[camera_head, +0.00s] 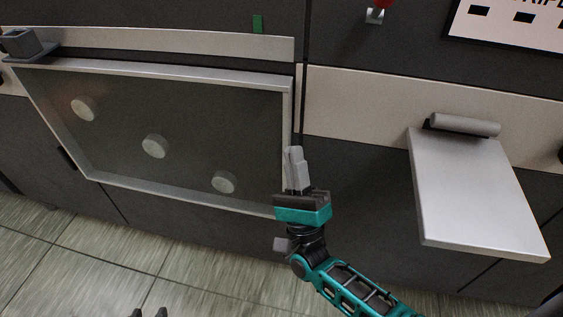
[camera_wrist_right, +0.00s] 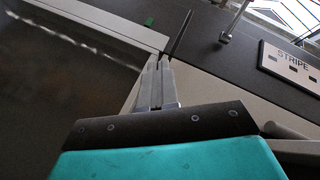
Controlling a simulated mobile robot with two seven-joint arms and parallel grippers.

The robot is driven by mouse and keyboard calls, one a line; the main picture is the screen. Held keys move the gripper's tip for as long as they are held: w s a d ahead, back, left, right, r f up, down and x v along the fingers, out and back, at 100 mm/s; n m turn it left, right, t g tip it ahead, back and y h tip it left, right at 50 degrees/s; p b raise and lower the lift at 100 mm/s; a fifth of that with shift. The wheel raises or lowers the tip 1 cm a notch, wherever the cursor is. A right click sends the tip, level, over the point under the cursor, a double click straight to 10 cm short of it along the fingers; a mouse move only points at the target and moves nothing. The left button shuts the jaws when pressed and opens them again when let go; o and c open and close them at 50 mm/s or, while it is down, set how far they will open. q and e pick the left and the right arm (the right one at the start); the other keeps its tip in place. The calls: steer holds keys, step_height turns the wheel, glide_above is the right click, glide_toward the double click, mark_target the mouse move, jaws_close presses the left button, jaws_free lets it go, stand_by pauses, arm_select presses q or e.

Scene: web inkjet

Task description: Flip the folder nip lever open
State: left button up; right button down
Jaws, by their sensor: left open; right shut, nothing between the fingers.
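A small lever-like part with a red end (camera_head: 378,4) on a pale metal mount (camera_head: 375,16) is on the dark upper panel, cut off by the top edge of the head view. I cannot tell for certain that it is the folder nip lever. Its metal stem (camera_wrist_right: 236,20) shows at the top of the right wrist view. My right gripper (camera_head: 294,152) is shut and empty, pointing up beside the framed window's right edge, below and left of the lever. It also shows in the wrist view (camera_wrist_right: 159,62). My left gripper (camera_head: 148,312) barely shows at the bottom edge, open, low over the floor.
A metal-framed dark window (camera_head: 190,110) with three round pale knobs fills the left. A flat metal tray (camera_head: 475,190) with a grey roller (camera_head: 465,125) juts out at right. A STRIPE sign (camera_head: 510,22) is upper right. A grey block (camera_head: 28,43) is upper left.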

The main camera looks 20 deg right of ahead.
steer(key=shift+w+a+f+n+g+y+p, duration=0.1)
steer(key=shift+a+f+n+g+y+p, duration=0.75)
steer(key=shift+n, duration=1.35)
steer(key=shift+d+r+n+g+y+p, duration=0.1)
steer(key=shift+n+g+y+p, duration=0.4)
steer(key=shift+n+g+y, duration=1.25)
steer(key=shift+w+a+f+n+g+y+p, duration=0.1)
steer(key=shift+a+f+n+g+y+p, duration=0.5)
steer(key=shift+n, duration=2.05)
steer(key=shift+d+r, duration=0.15)
steer(key=shift+r, duration=0.1)
